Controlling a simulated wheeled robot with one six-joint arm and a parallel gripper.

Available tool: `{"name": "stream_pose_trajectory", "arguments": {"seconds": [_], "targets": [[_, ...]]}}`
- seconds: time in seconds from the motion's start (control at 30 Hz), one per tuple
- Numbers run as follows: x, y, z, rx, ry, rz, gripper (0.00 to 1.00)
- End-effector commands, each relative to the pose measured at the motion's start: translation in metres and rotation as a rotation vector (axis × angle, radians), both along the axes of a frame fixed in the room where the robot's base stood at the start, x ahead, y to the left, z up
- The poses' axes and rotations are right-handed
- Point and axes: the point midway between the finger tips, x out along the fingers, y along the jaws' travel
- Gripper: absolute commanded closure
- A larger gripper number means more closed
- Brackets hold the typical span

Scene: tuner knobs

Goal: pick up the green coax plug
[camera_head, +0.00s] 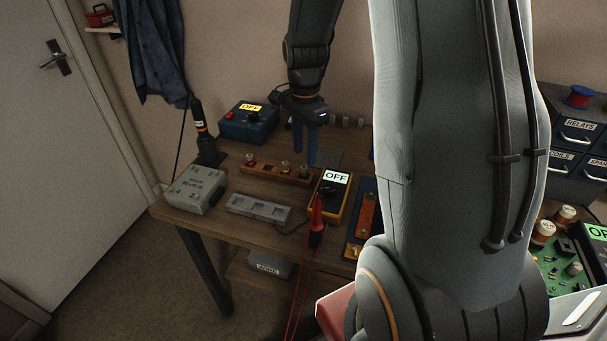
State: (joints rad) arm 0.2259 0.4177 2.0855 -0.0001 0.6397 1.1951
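My gripper (305,155) hangs from the arm over the back of the wooden bench, its two blue fingers pointing down. The fingers look apart, with no object visible between them. A wooden rack (268,173) below holds a row of small plugs. The plug at its right end looks greenish and is most likely the green coax plug (304,172); it is small and its colour is hard to make out. It stands upright, just below and in front of the fingertips. A reddish plug (251,161) and a yellowish plug (285,167) stand further left.
A yellow meter marked OFF (328,205) with a red probe (317,225) is right of the rack. A grey socket tray (258,209) and grey box (196,189) lie in front and left. A blue box marked OFF (249,125) stands behind. My arm hides the bench's right side.

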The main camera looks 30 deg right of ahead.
Motion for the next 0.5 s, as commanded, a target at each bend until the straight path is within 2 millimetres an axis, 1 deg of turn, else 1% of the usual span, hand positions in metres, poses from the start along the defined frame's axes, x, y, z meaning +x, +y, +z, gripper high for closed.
{"name": "stream_pose_trajectory", "arguments": {"seconds": [0.17,0.4,0.5], "targets": [[-0.002,0.002,-0.015,0.001,0.003,0.003,0.62],[-0.003,0.004,-0.047,0.001,0.003,0.004,0.62],[-0.003,0.004,-0.054,0.0,0.0,0.004,0.62]]}}
